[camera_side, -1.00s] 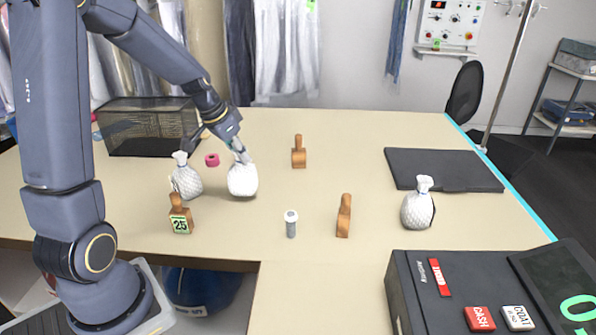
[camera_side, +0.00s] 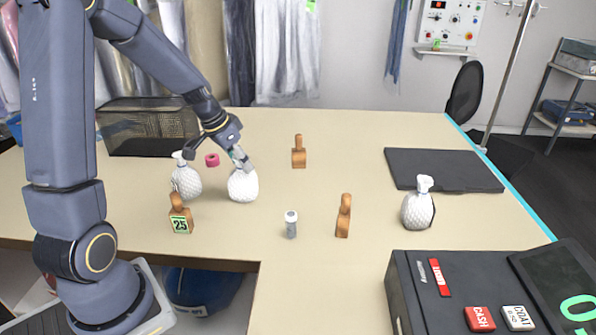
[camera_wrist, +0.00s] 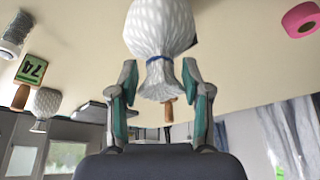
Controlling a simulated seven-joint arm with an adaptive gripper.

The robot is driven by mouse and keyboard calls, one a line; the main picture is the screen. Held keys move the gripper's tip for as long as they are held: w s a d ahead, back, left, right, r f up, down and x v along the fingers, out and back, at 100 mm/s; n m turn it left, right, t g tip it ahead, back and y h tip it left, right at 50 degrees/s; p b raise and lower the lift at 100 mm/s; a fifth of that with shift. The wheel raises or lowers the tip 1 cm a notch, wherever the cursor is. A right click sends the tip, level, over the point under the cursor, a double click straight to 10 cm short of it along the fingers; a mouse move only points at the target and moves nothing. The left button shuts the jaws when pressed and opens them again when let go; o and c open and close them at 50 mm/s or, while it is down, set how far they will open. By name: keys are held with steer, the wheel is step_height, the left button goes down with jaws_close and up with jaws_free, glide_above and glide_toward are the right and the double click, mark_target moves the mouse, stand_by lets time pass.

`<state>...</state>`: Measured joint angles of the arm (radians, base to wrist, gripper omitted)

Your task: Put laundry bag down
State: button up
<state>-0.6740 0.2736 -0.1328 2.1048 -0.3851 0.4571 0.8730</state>
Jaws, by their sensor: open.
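A white laundry bag (camera_side: 243,186), tied at the neck with a blue band, stands upright on the table at left-centre in the side view. In the wrist view the same bag (camera_wrist: 158,30) hangs into the top of the picture, its gathered neck pointing toward me. My gripper (camera_side: 242,160) is at the bag's top. In the wrist view my gripper (camera_wrist: 157,80) is open, with one teal-padded finger on each side of the neck and gaps showing between. The bag's underside is hidden.
A pink roll (camera_side: 212,160) lies behind. A black wire basket (camera_side: 150,128) stands at back left. A third bag (camera_side: 417,208) and black mat (camera_side: 445,170) are right. The table's centre is mostly clear.

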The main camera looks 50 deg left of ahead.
steer(key=shift+r, duration=0.1)
steer(key=shift+r, duration=0.3)
steer(key=v, duration=1.2)
steer(key=s+d, duration=0.6)
steer(key=d, duration=0.3)
steer(key=s+d+r+t, duration=0.1)
steer(key=s+d, duration=0.5)
steer(key=d, duration=0.3)
steer(key=shift+s, duration=0.3)
steer(key=shift+o, duration=0.5)
